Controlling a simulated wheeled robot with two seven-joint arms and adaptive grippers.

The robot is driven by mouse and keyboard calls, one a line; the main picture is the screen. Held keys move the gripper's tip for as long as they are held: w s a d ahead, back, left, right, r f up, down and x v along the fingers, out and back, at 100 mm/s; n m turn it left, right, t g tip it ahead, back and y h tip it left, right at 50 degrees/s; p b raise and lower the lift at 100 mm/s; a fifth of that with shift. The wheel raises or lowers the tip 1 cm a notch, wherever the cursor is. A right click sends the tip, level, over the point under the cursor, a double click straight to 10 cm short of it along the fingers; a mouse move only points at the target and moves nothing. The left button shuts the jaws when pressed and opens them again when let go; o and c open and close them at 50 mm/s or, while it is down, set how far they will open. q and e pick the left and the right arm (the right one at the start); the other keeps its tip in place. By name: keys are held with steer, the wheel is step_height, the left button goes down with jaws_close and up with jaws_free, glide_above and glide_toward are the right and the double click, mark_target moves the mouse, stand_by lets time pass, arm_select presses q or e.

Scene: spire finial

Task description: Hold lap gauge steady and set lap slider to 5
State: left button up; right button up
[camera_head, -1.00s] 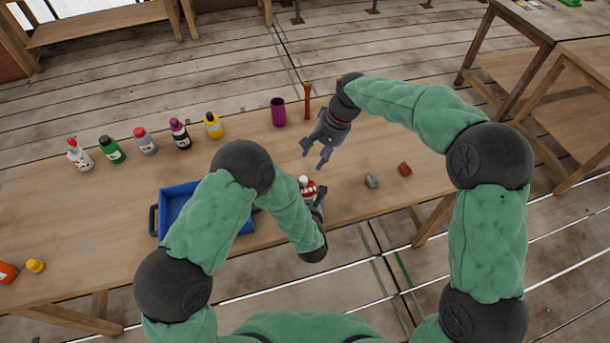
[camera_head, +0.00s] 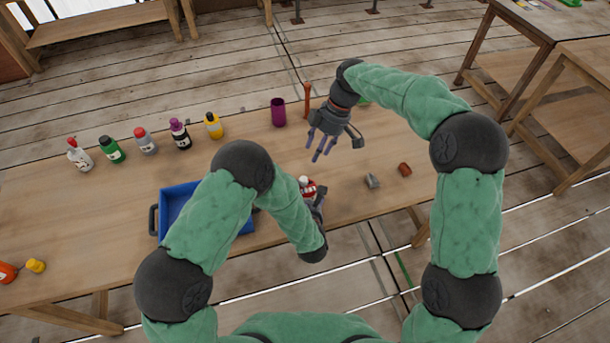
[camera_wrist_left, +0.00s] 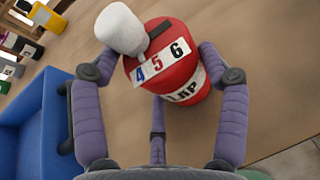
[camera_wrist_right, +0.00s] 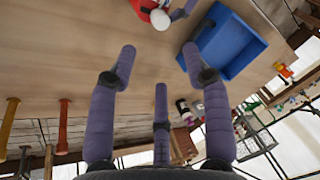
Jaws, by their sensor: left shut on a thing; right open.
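The lap gauge (camera_head: 306,188) is a red drum with a white LAP label and a number strip showing 4, 5 and 6 (camera_wrist_left: 161,62). Its white lap slider (camera_wrist_left: 120,28) sits at the top beside the 4 and 5, by a dark slot; its exact setting is unclear. My left gripper (camera_wrist_left: 152,62) is shut around the gauge, one finger on each side, at the table's near edge. My right gripper (camera_head: 318,152) is open and empty above the table, beyond the gauge. In the right wrist view, the gauge (camera_wrist_right: 146,6) lies past the fingertips.
A blue bin (camera_head: 180,199) stands left of the gauge. A grey block (camera_head: 373,181) and a reddish-brown block (camera_head: 404,169) lie to the right. A purple cup (camera_head: 278,112) and several bottles line the far edge. The tabletop between cup and gauge is mostly clear.

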mark_target(304, 178)
steer(key=a+f+n, duration=0.1)
steer(key=f+n, duration=0.2)
steer(key=s+a+f+n, duration=0.1)
steer(key=f+n, duration=0.2)
steer(key=f, duration=0.1)
steer(key=s+a+f+n, duration=0.1)
steer(key=f+n, duration=0.1)
steer(key=f, duration=0.2)
steer(key=shift+a+n+g, duration=0.4)
stand_by(0.3)
jaws_close()
